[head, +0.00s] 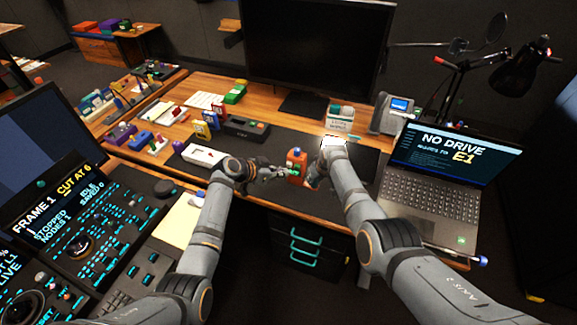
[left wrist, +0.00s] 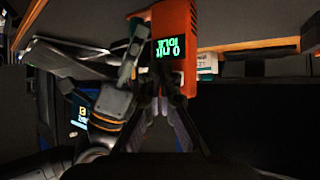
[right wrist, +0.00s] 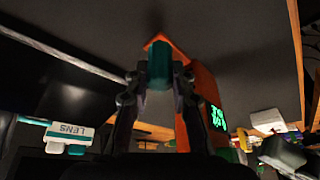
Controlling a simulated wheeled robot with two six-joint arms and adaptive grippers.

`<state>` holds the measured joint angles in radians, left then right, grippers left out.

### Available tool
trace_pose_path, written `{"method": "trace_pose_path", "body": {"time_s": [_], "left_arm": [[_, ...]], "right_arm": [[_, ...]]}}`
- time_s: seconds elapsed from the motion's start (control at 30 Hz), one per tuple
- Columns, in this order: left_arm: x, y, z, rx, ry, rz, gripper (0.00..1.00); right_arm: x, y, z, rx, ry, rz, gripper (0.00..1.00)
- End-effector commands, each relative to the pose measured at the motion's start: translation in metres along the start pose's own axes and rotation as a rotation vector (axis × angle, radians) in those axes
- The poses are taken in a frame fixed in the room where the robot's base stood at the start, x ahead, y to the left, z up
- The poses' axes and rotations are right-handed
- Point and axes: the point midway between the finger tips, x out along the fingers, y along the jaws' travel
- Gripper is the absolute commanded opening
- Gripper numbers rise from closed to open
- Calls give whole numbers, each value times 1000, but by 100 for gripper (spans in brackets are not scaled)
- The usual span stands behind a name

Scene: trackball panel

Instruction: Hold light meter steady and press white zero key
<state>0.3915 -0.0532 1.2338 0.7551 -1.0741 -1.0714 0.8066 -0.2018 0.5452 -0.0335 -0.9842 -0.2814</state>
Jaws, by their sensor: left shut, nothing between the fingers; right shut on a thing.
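The light meter (head: 297,160) is an orange handheld unit, upright near the desk's front edge. My right gripper (head: 309,178) is shut on it from the right. In the right wrist view the fingers close around a teal part (right wrist: 160,65) against the orange body (right wrist: 192,95). The meter's lit green display shows in the left wrist view (left wrist: 170,47). I cannot make out the white zero key.
A dark mat (head: 270,150) covers the desk's middle. A laptop (head: 440,180) stands at right, a monitor (head: 315,45) behind. Drawers with teal handles (head: 305,240) are below the edge.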

Motion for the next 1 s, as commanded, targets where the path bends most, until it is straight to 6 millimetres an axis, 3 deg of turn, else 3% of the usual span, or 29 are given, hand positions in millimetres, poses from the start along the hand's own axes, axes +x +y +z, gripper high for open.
{"method": "trace_pose_path", "body": {"time_s": [1.0], "left_arm": [[6,-5,-5,0,0,0,0]], "right_arm": [[0,0,0,0,0,0,0]]}}
